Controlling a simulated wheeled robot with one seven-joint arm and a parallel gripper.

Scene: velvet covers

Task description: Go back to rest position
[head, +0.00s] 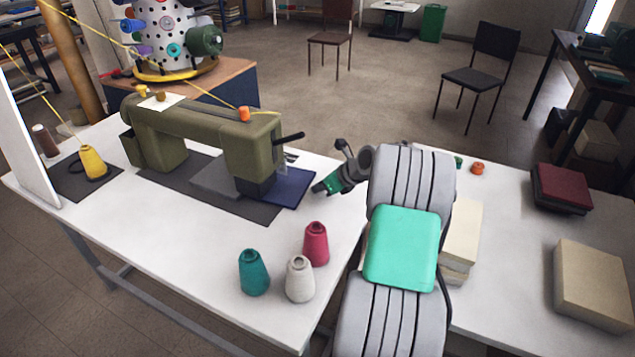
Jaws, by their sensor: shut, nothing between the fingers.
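My gripper (321,188) shows small and partly turned away, with green and dark parts. It is shut with no object seen in it. It hangs over the white table (185,245), close to the right end of the olive green sewing machine (205,128). It is near the right edge of a dark blue cloth (285,190), and I cannot tell whether it touches it. My grey arm, with a mint green panel, rises in the foreground and hides the strip between the two tables.
Teal (253,273), white (299,279) and crimson (316,244) thread cones stand at the table's front. A yellow cone (93,163) stands at the left. Pale blocks (592,285) and a dark red book (562,187) lie on the right table (510,270). Chairs (482,75) stand behind on open floor.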

